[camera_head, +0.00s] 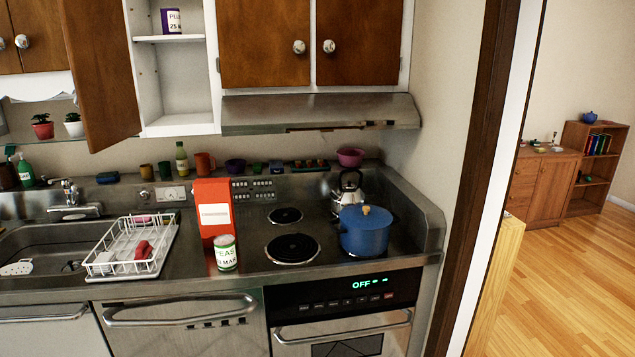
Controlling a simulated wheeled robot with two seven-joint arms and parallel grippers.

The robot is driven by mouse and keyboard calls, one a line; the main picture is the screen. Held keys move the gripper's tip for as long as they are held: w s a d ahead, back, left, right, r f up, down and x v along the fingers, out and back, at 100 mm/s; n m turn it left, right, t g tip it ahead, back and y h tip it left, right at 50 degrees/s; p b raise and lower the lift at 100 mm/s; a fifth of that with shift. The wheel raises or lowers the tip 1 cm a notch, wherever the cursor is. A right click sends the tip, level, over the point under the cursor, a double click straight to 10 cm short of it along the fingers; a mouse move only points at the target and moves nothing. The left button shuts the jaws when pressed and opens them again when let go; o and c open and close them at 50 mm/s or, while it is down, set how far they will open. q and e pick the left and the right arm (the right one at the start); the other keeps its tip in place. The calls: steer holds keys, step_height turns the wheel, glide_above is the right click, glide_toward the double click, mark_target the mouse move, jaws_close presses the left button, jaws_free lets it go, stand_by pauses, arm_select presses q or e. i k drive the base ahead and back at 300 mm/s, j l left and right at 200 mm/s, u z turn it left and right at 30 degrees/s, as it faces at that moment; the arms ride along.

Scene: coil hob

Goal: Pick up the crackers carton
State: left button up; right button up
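A tall red carton with a white label (213,190), which looks like the crackers carton, stands upright on the metal counter. It is just left of the coil hob. A can labelled peas (225,253) stands in front of it and covers its lower right part. The print on the carton's label is too small to read. Neither of my grippers shows in the head view.
A white dish rack (102,262) stands left of the carton by the sink. A blue pot (365,243) and a kettle (348,188) stand on the hob's right side. An open cupboard door (103,75) hangs above left.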

mark_target(213, 196)
steer(key=u, duration=0.75)
steer(key=i+j+u, duration=0.25)
steer(key=i+u, duration=0.5)
steer(key=i, duration=0.15)
